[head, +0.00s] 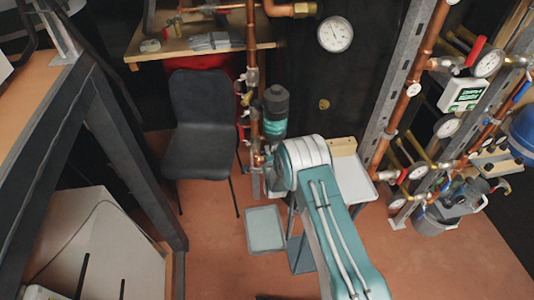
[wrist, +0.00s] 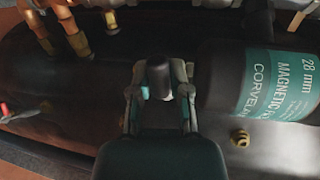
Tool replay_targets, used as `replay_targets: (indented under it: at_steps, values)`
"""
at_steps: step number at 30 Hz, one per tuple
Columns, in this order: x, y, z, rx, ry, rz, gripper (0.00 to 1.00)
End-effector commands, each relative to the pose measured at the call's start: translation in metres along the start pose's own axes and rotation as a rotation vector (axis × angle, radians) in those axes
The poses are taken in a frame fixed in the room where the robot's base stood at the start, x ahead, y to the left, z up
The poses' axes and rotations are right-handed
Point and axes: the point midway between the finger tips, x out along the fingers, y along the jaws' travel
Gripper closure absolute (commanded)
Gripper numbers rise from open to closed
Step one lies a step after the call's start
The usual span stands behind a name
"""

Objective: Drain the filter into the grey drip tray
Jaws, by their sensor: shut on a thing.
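The filter (head: 275,112), a dark canister with a teal label, stands on the copper pipework in the head view. In the wrist view the filter (wrist: 270,85) lies to the right, its label reading "28 mm" and "magnetic". My gripper (wrist: 160,78) is shut on a small black cylindrical knob (wrist: 158,72) beside the filter. How the knob joins the filter is hidden. The grey drip tray (head: 265,229) lies on the floor below and slightly left of the filter in the head view. My arm hides the gripper in the head view.
A dark chair (head: 200,120) stands left of the filter. A workbench (head: 200,43) is behind it. Copper pipes with gauges and valves (head: 420,100) and a grey bucket (head: 440,215) are at the right. A white-topped stand (head: 352,184) is behind my arm.

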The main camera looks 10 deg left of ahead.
Motion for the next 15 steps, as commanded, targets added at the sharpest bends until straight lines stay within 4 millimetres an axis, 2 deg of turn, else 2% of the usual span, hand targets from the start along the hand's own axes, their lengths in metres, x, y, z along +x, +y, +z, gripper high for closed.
replay_targets:
  at_steps: [11, 12, 13, 14, 15]
  values:
    - [0.0009, -0.0017, -0.0046, 0.008, 0.008, -0.003, 1.0]
    - [0.0009, -0.0017, -0.0048, 0.008, 0.008, -0.003, 0.63]
    - [0.0008, -0.0016, -0.0048, 0.008, 0.008, -0.003, 0.5]
    - [0.0007, -0.0016, -0.0046, 0.008, 0.008, -0.003, 0.42]
    - [0.0005, -0.0015, -0.0042, 0.007, 0.007, -0.002, 0.42]
